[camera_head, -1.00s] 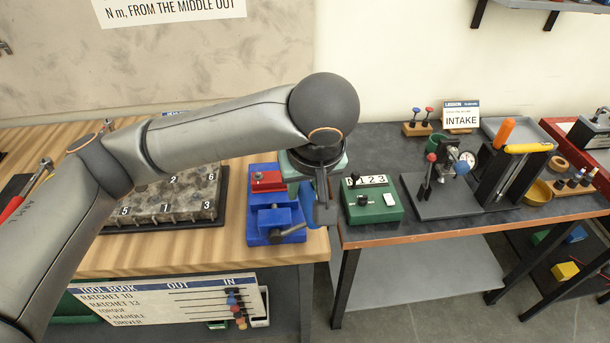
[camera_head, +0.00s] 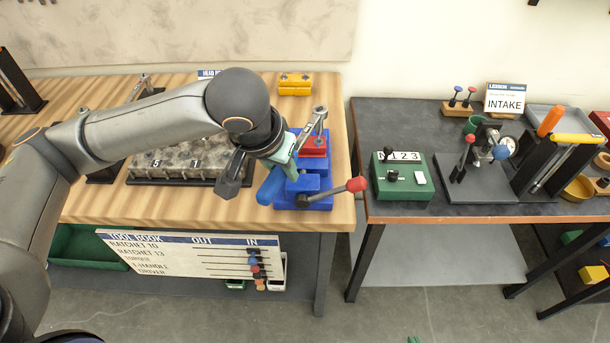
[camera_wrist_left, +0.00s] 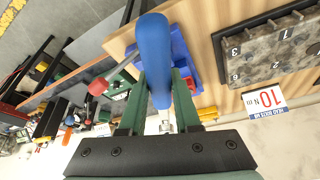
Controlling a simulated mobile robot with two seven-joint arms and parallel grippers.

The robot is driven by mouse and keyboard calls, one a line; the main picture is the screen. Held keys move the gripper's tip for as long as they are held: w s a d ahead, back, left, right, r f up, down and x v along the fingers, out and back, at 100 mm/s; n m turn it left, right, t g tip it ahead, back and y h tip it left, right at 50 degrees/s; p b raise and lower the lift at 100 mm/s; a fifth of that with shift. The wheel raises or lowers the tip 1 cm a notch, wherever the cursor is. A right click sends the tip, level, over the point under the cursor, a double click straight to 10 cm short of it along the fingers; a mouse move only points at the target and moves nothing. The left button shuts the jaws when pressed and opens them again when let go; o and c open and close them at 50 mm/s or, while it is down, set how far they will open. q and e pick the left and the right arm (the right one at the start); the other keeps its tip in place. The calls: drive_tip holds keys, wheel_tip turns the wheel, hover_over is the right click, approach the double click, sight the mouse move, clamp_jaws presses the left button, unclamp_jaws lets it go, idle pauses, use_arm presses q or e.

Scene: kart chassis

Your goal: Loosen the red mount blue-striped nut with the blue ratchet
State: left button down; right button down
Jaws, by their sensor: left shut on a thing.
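The blue ratchet has a blue handle (camera_head: 271,186) and a chrome shaft and head (camera_head: 318,115). My left gripper (camera_head: 287,167) is shut on its handle, which also shows between the green fingers in the left wrist view (camera_wrist_left: 155,60). The red mount (camera_head: 312,147) sits on the blue vise (camera_head: 318,165) at the bench's right end. In the head view the chrome head appears over the back of the red mount; I cannot tell whether it touches. The blue-striped nut cannot be made out. My right gripper is not in view.
The vise's red-knobbed lever (camera_head: 356,185) sticks out to the right. A grey numbered block (camera_head: 170,160) lies left of the gripper. Yellow blocks (camera_head: 295,84) stand behind. A green counter box (camera_head: 400,178) is on the dark table across a gap.

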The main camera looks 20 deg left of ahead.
use_arm(q)
drive_tip(key=w+a+m+h+p, duration=0.2)
drive_tip(key=w+a+m, duration=0.2)
drive_tip(key=a, duration=0.5)
drive_tip(key=shift+m+g+p, duration=0.35)
drive_tip(key=shift+m+g, duration=0.05)
drive_tip(key=shift+m, duration=1)
use_arm(e)
drive_tip(key=shift+r, duration=0.6)
use_arm(q)
drive_tip(key=shift+f, duration=1.25)
use_arm(e)
drive_tip(key=shift+f, duration=0.15)
